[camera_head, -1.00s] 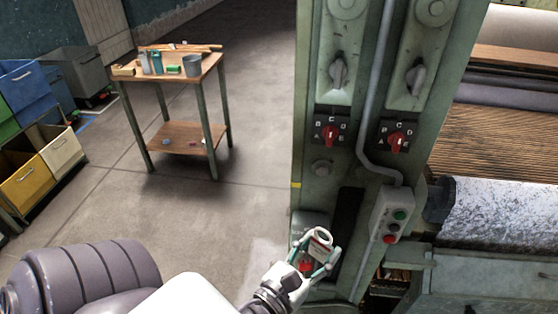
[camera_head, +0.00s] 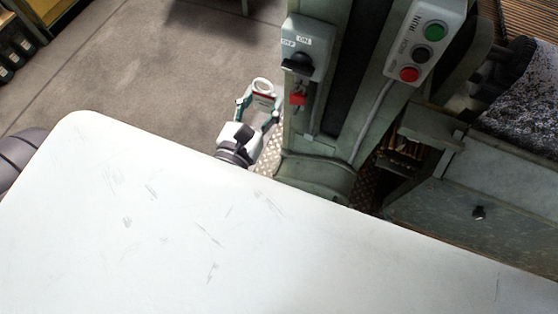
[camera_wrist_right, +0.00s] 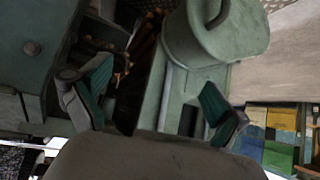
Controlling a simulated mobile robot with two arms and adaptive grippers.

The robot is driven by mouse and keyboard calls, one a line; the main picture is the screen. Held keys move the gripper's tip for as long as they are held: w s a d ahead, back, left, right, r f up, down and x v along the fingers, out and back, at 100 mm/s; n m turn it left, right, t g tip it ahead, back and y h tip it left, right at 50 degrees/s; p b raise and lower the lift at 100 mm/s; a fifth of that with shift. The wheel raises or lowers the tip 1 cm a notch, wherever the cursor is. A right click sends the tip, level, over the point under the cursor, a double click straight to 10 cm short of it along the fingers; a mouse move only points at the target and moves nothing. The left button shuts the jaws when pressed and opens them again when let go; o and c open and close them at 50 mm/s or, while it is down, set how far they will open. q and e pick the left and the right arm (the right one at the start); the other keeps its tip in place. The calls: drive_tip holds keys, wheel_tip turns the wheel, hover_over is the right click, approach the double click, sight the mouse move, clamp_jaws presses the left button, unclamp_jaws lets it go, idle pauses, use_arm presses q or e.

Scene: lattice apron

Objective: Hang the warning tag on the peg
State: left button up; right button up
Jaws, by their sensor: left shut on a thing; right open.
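The warning tag (camera_head: 262,87) is a small white piece with a hole at its top and a dark red band. My left gripper (camera_head: 258,104) is shut on it, in the head view, and holds it up just left of the green machine post. A gap in the picture separates the tag from the switch box (camera_head: 303,50) on the post. I cannot make out the peg with certainty. My right gripper (camera_wrist_right: 153,98) is open and empty in the right wrist view, with green machine parts behind its fingers. It does not show in the head view.
A red padlock (camera_head: 298,98) hangs below the black switch handle. A button box (camera_head: 424,42) with green, black and red buttons is on the post's right. A green cabinet (camera_head: 470,190) stands at right. Open floor (camera_head: 150,70) lies left. Coloured bins (camera_wrist_right: 279,135) show in the right wrist view.

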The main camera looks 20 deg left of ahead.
drive_tip(key=w+a+r+t+b, duration=0.1)
drive_tip(key=w+r+t+b, duration=0.15)
drive_tip(key=w+b, duration=0.25)
use_arm(q)
drive_tip(key=w+d+f+b, duration=0.1)
drive_tip(key=d+f+b, duration=0.2)
drive_tip(key=f+b, duration=1.6)
use_arm(e)
wheel_tip(320, 180, up, 18)
drive_tip(key=a+t+y+p, duration=0.1)
drive_tip(key=t+y+p, duration=0.25)
drive_tip(key=t, duration=0.35)
use_arm(q)
drive_tip(key=w+f+p, duration=0.3)
drive_tip(key=w, duration=0.4)
drive_tip(key=shift+d+f, duration=0.25)
drive_tip(key=shift+d, duration=0.05)
use_arm(e)
wheel_tip(320, 180, down, 8)
drive_tip(key=s+d+g+h, duration=0.2)
drive_tip(key=g+h, duration=0.1)
drive_tip(key=g, duration=0.3)
drive_tip(key=shift+s+f, duration=0.25)
use_arm(q)
drive_tip(key=shift+s, duration=0.1)
use_arm(e)
drive_tip(key=shift+f, duration=0.1)
